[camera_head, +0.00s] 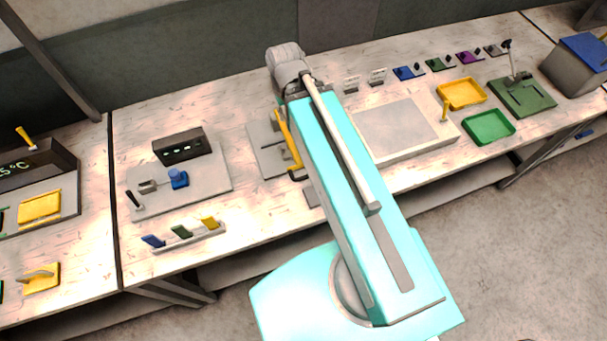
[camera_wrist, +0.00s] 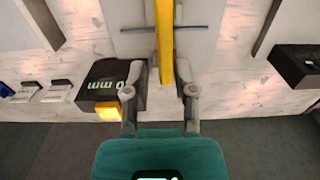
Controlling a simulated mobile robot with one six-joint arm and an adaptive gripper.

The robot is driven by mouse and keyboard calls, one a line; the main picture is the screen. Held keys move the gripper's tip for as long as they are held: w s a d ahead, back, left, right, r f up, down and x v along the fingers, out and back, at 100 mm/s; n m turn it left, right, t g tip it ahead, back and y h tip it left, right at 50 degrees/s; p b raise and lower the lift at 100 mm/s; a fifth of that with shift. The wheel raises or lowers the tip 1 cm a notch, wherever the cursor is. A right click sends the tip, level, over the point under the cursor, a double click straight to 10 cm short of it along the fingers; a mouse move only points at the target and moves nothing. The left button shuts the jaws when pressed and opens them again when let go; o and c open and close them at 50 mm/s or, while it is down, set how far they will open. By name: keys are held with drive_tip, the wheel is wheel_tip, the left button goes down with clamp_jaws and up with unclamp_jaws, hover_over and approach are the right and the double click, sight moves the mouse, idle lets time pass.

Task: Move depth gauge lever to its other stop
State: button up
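A long yellow lever bar (camera_wrist: 164,40) runs down from the top centre of the wrist view and ends between my fingers. My gripper (camera_wrist: 160,68) is open, one finger on each side of the bar, with small gaps visible. I cannot tell the height between fingertips and bar. A dark box (camera_wrist: 128,72) with a lit display reading in mm, upside down in this view, stands just left of the bar. In the head view the yellow bar (camera_head: 288,138) lies over a grey plate (camera_head: 262,160), partly hidden by my arm. My gripper is hidden there.
A thin dark rod (camera_wrist: 200,28) crosses near the bar. Another dark display box (camera_wrist: 290,62) is at the right. In the head view, a plate with a blue-knobbed device (camera_head: 178,178) stands left, and a large pale panel (camera_head: 440,140) right.

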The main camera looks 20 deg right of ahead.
sight(289, 134)
drive_tip(key=shift+o, duration=0.4)
drive_tip(key=shift+f+b, duration=1.9)
drive_tip(key=shift+f, duration=0.35)
drive_tip(key=shift+s, duration=0.15)
